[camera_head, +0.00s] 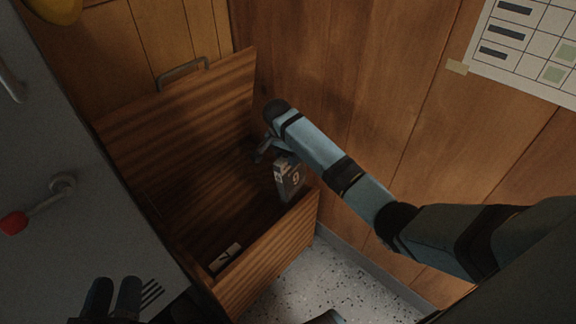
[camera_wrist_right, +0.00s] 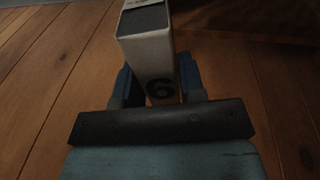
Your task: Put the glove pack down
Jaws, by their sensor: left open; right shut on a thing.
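The glove pack (camera_head: 289,178), a pale grey box with a dark numeral on its side, is in my right gripper (camera_head: 271,150) over the open wooden chest (camera_head: 268,262). In the right wrist view the pack (camera_wrist_right: 150,52) stands between the two blue fingers, which are shut on it. In the head view the pack is near the chest's right end, and its lower end is close to the front wall's rim. I cannot tell whether it touches anything below. My left gripper (camera_head: 114,300) is open and empty at the lower left, away from the chest's inside.
The chest's raised lid (camera_head: 185,125) leans back, with a metal handle on top. A small white label with a dark mark (camera_head: 225,258) shows at the chest's near left corner. A grey cabinet (camera_head: 70,150) stands at the left. Speckled floor (camera_head: 320,275) is clear at the right.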

